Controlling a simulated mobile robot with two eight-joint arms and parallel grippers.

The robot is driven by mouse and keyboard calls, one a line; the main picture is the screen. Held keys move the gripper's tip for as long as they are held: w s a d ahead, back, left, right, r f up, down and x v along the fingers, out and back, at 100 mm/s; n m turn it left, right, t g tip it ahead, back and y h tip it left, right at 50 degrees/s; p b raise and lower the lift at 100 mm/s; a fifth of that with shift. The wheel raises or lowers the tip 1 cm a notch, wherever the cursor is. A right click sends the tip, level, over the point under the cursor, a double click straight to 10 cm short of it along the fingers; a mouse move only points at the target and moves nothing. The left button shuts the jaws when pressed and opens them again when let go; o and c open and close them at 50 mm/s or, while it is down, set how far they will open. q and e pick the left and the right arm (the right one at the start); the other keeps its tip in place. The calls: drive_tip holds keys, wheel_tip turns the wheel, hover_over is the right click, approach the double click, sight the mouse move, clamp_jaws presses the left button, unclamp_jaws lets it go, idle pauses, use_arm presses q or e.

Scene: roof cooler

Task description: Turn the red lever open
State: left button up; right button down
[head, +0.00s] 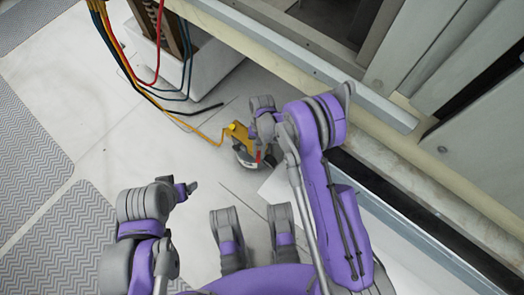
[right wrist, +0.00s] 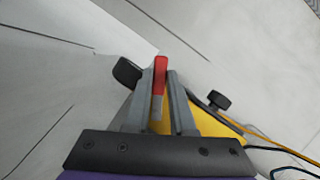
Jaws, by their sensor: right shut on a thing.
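The red lever (right wrist: 160,72) stands between the two grey fingers of my right gripper (right wrist: 160,102) in the right wrist view. The fingers are shut on it, with its red end showing past them. In the head view a small bit of the red lever (head: 258,157) shows beside my right gripper (head: 262,145). The lever belongs to a yellow device (head: 237,130) on the floor, partly hidden by my right arm. My left gripper (head: 190,188) is at the lower left, away from the device; its jaws are too small to read.
A yellow hose (head: 190,127) runs from the device to the left. Red, blue and black hoses (head: 125,60) hang by a white block (head: 190,75). A grey metal cabinet (head: 440,80) with a long rail stands at the upper right.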

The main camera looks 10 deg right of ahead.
drive_tip(key=shift+w+a+m+t+y, duration=0.2)
drive_tip(key=shift+a+m+y, duration=0.1)
drive_tip(key=shift+m, duration=0.55)
drive_tip(key=shift+w+a+m+t+y, duration=0.2)
drive_tip(key=shift+a+m+y, duration=0.1)
drive_tip(key=shift+m, duration=0.6)
drive_tip(key=shift+w+a+m+t+y, duration=0.2)
drive_tip(key=shift+a+m, duration=0.1)
drive_tip(key=shift+m, duration=0.55)
drive_tip(key=c, duration=0.8)
unclamp_jaws()
drive_tip(key=shift+o, duration=0.2)
drive_tip(key=shift+r, duration=0.1)
drive_tip(key=p+v, duration=0.2)
drive_tip(key=v, duration=0.5)
drive_tip(key=shift+r, duration=0.15)
drive_tip(key=shift+d, duration=0.1)
